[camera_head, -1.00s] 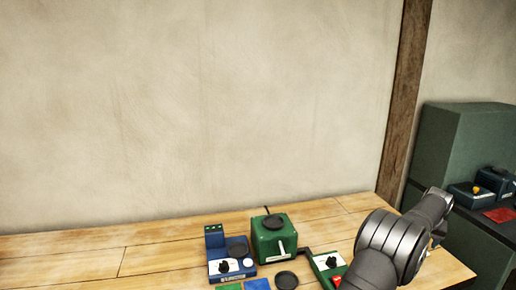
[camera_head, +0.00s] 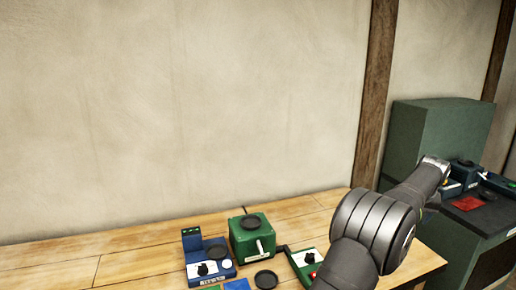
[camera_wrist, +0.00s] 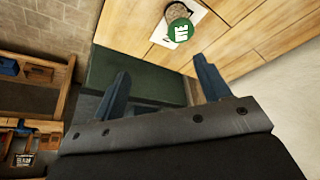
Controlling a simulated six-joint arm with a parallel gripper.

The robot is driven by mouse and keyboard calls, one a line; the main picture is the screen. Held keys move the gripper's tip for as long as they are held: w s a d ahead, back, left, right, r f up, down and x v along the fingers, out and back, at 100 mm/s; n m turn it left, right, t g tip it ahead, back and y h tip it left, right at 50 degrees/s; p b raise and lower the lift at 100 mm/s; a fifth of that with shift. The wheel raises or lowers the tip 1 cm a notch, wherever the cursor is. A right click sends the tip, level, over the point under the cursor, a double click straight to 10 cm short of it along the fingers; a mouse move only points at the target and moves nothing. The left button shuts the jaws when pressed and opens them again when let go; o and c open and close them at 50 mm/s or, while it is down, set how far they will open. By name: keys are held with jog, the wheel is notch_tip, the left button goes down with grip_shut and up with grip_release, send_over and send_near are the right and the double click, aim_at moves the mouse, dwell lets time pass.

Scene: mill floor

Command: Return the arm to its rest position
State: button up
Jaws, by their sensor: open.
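My arm (camera_head: 375,232) rises from the lower right in the head view and reaches toward the right, past the table's right end. My gripper (camera_wrist: 160,82) shows in the wrist view with two blue fingers spread wide. It is open, and nothing is seen between the fingers but the scene behind. In the head view the fingers are hidden or too small to tell.
The wooden table (camera_head: 70,265) holds a blue device (camera_head: 208,262), a green box (camera_head: 251,236), a black disc (camera_head: 265,279) and a green-and-white device (camera_head: 304,265). A dark green cabinet (camera_head: 430,130) and a black-topped bench (camera_head: 480,222) stand at the right. A round green sign (camera_wrist: 180,33) shows in the wrist view.

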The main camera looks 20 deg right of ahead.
jog(key=w+a+n+t+y, duration=0.1)
jog(key=w+a+n, duration=0.5)
jog(key=w+a, duration=1.9)
jog(key=w+y, duration=0.1)
jog(key=w, duration=0.2)
jog(key=shift+a, duration=0.2)
jog(key=s+d+m+h, duration=0.1)
jog(key=s+d+m, duration=0.2)
jog(key=s+d, duration=1.2)
jog(key=shift+d+g, duration=0.3)
jog(key=shift+d, duration=0.55)
jog(key=shift+w, duration=0.1)
